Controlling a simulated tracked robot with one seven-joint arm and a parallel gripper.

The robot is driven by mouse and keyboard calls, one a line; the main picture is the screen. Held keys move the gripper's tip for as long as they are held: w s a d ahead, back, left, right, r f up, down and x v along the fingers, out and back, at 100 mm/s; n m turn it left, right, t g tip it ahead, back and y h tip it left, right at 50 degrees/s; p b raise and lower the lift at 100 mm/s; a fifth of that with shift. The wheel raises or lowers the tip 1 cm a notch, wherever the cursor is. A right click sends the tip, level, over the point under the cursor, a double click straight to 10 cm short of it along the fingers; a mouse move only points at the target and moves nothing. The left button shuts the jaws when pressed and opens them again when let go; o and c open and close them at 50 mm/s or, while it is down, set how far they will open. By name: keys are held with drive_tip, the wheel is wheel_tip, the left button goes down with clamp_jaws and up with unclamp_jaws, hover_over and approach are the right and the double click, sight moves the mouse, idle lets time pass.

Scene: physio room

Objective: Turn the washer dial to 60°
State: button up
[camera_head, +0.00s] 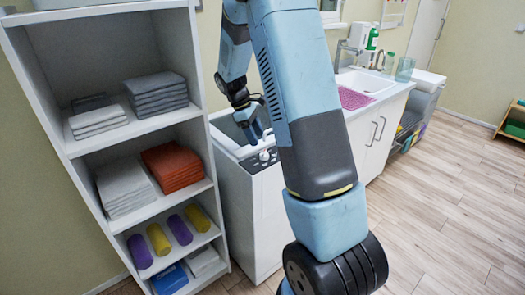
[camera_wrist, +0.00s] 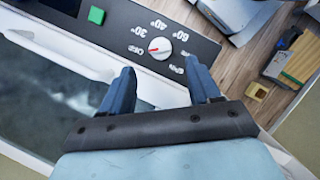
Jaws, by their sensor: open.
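The washer (camera_head: 240,205) is a white top-loader between the shelf unit and the sink counter. In the wrist view its black control panel (camera_wrist: 115,35) carries a round white dial (camera_wrist: 160,47) with a red mark. The mark points left in the picture, toward the OFF label. The 30°, 40° and 60° labels follow around the dial, with 60° (camera_wrist: 181,36) at its upper right. The dial also shows small in the head view (camera_head: 264,156). My gripper (camera_wrist: 160,66) is open, its two blue fingers apart. The dial appears just beyond the fingertips, between their lines; I see no contact.
A green square button (camera_wrist: 96,15) sits on the panel. The washer's glass lid (camera_wrist: 50,95) lies beside it. A shelf unit (camera_head: 90,150) with towels and rolls stands close at left. The sink counter (camera_head: 370,115) is at right, with open wooden floor (camera_head: 450,220) before it.

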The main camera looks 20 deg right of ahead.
sight(264, 155)
drive_tip(key=x, duration=0.7)
drive_tip(key=shift+c, duration=0.4)
drive_tip(key=c, duration=0.9)
drive_tip(key=shift+c, duration=0.2)
